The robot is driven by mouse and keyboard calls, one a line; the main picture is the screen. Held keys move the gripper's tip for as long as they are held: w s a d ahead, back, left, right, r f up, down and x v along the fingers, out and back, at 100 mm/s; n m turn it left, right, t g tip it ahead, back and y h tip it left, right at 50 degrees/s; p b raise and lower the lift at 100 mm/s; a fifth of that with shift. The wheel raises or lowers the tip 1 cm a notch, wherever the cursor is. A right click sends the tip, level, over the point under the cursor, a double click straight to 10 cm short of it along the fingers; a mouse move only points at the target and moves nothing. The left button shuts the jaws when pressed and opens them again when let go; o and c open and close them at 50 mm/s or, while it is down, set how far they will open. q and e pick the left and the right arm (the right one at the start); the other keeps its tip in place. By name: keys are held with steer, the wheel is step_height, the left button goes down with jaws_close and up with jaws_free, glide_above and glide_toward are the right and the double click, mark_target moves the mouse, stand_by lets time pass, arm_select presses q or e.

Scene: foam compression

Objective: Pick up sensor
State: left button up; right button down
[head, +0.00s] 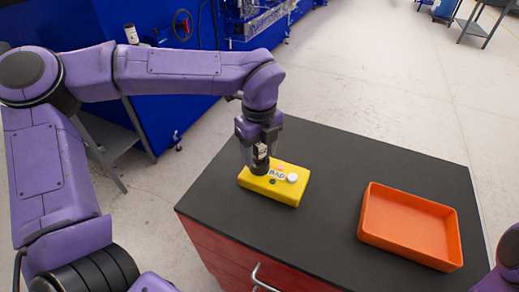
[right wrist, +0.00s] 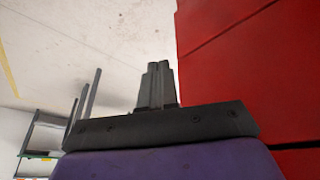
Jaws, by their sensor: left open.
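A yellow box (head: 286,192), which seems to be the sensor, lies on the dark tabletop. Its top carries a label that seems to read BAD, a white round part, a green spot and a reddish spot. My left gripper (head: 259,164) points down over the box's left end, at or just above its top, and is open. Its fingertips overlap the box in the head view, so contact cannot be told. In the right wrist view my right gripper (right wrist: 157,84) has its fingers together with nothing between them.
An orange tray (head: 409,226), empty, stands at the right of the tabletop (head: 345,153). The table has a red drawer front (head: 228,254) with a metal handle. In the right wrist view red panels (right wrist: 235,55) stand close to the right gripper. Blue machines stand behind.

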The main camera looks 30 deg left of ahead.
arm_select(q)
jaws_close()
